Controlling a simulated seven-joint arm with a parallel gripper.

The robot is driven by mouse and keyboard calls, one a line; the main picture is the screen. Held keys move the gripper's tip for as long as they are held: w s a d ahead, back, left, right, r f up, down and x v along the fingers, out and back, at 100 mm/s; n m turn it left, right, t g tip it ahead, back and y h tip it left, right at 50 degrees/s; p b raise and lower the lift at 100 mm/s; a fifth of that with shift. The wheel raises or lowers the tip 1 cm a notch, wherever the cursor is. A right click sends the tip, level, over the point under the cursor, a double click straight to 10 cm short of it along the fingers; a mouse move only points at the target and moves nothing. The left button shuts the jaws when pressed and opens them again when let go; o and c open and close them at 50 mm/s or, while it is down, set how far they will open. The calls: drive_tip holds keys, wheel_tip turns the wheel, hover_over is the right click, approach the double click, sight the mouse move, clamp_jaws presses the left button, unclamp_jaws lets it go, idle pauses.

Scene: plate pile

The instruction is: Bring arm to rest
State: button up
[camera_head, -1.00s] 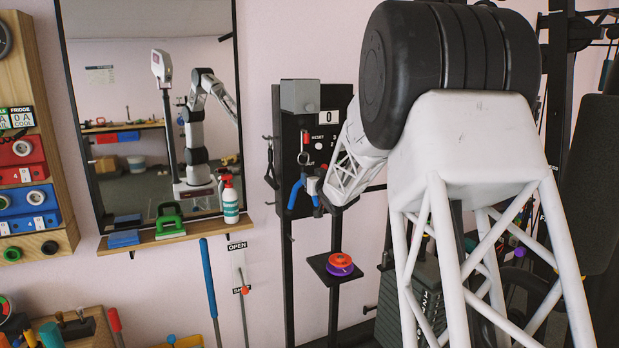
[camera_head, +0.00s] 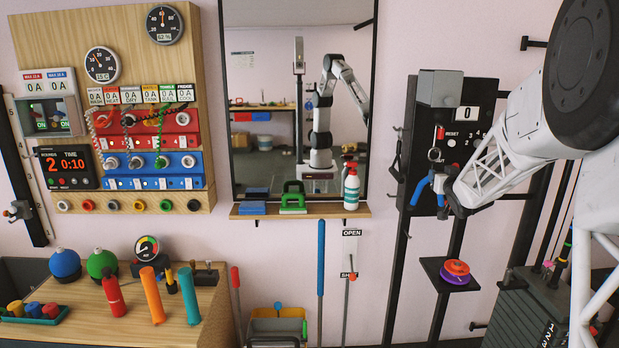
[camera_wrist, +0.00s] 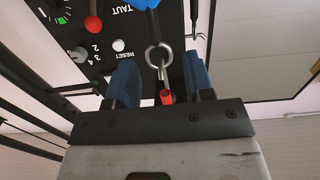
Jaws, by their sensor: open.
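My gripper (camera_head: 428,188) is in front of the black control panel (camera_head: 480,100), below its counter that reads 0. Its blue fingers are apart with nothing held between them. The wrist view also shows the open gripper (camera_wrist: 160,78). A metal ring (camera_wrist: 158,55) and a red-tipped piece (camera_wrist: 166,97) appear between the fingers there; I cannot tell how far beyond them they are. A small pile of orange-red and purple plates (camera_head: 456,268) lies on a small black shelf (camera_head: 432,266) below my gripper.
A mirror (camera_head: 265,60) hangs left of the panel. A weight stack (camera_head: 530,310) stands lower right.

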drive_tip(key=s+a+g+h, duration=0.1)
drive_tip(key=s+a+g, duration=0.1)
drive_tip(key=s+a, duration=0.45)
drive_tip(key=s+a+r+m+g, duration=0.1)
drive_tip(key=s+a+g, duration=0.2)
drive_tip(key=s, duration=0.6)
drive_tip(key=s+a+g+h, duration=0.15)
drive_tip(key=s+a, duration=0.25)
drive_tip(key=s, duration=0.4)
drive_tip(key=s+a+f+g+y, duration=0.1)
drive_tip(key=s+a, duration=0.3)
drive_tip(key=s, duration=0.7)
drive_tip(key=s+a+f+g, duration=0.4)
drive_tip(key=s, duration=0.7)
drive_tip(key=s+a+f+n+g+y, duration=0.1)
drive_tip(key=s+a+f+g, duration=0.1)
drive_tip(key=s, duration=1)
drive_tip(key=shift+a+f+g+y, duration=0.4)
drive_tip(key=shift+a+g, duration=0.25)
drive_tip(key=shift+a, duration=0.3)
